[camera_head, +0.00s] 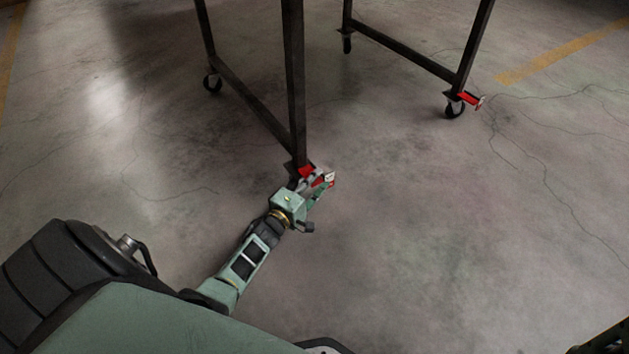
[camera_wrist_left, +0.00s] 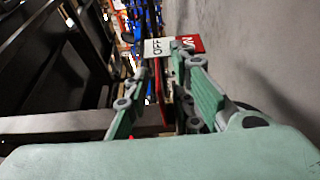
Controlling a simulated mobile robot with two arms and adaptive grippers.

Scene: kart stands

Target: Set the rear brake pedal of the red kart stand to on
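The kart stand shows as dark metal legs (camera_head: 297,85) on casters in the head view. A red brake pedal (camera_head: 306,171) is at the foot of its nearest leg. In the left wrist view, the pedal's end plate has a white OFF half (camera_wrist_left: 156,47) and a red ON half (camera_wrist_left: 193,44). My left gripper (camera_head: 323,184) is at this pedal, low over the floor. In the wrist view, its fingers (camera_wrist_left: 162,68) are spread on either side of the pedal's red arm. Contact cannot be told. The near caster is mostly hidden. My right gripper is not in view.
Another red pedal (camera_head: 470,99) sits on the right-hand caster (camera_head: 454,109). Plain casters (camera_head: 212,83) stand farther back. Low crossbars (camera_head: 400,50) join the legs. The concrete floor right of my left gripper is clear.

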